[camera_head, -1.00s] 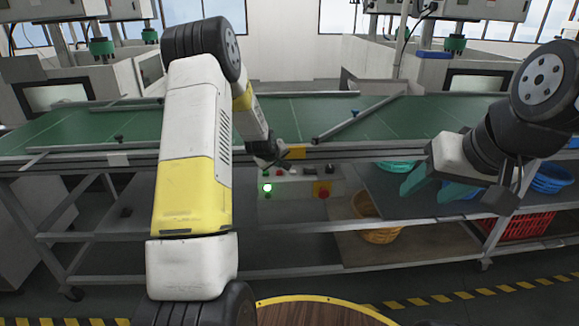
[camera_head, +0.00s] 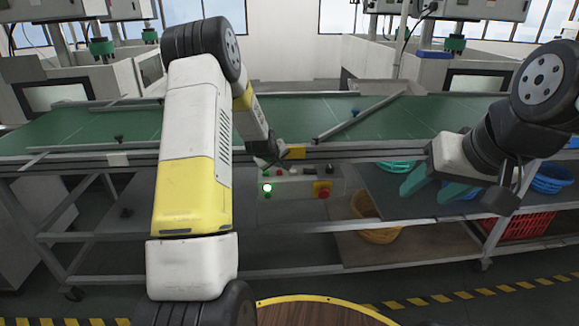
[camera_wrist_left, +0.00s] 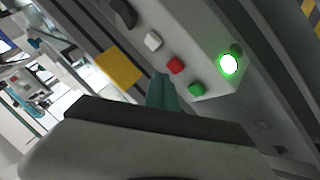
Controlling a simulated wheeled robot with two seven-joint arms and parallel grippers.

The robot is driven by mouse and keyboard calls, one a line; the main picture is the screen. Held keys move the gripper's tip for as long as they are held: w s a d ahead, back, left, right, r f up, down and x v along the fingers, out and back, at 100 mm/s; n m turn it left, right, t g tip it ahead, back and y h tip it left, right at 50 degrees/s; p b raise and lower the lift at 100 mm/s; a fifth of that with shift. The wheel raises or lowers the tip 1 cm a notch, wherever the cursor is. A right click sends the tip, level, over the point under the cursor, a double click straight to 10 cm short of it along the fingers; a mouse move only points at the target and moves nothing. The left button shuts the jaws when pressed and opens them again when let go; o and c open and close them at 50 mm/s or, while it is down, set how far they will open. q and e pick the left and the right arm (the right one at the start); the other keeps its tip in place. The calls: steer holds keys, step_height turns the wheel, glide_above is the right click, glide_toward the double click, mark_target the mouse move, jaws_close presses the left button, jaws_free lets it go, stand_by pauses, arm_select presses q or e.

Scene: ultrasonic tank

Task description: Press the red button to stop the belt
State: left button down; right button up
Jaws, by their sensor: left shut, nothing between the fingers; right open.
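The control box (camera_head: 300,186) hangs under the front edge of the belt (camera_head: 285,115). In the left wrist view, its small red button (camera_wrist_left: 176,65) sits between a white button (camera_wrist_left: 153,40) and a green button (camera_wrist_left: 196,89). A lamp (camera_wrist_left: 229,64) glows green. A larger red knob on a yellow base (camera_head: 322,189) is at the box's right side. My left gripper (camera_wrist_left: 161,90) is shut and empty, its teal tips close beside the red button; I cannot tell whether they touch. My right gripper (camera_head: 432,184) is open and empty, right of the box.
A yellow block (camera_head: 295,153) is on the belt's front rail, close to my left gripper. A slanted bar (camera_head: 360,116) crosses the belt. Baskets, one orange (camera_head: 377,232) and one red (camera_head: 520,226), are on the shelves below.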

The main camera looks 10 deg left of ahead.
mark_target(279, 173)
arm_select(q)
steer(key=shift+f, duration=0.1)
steer(key=shift+f, duration=0.35)
steer(key=shift+f, duration=0.4)
stand_by(0.8)
steer(key=shift+r, duration=0.85)
steer(key=shift+r, duration=0.1)
steer(key=shift+r, duration=2.4)
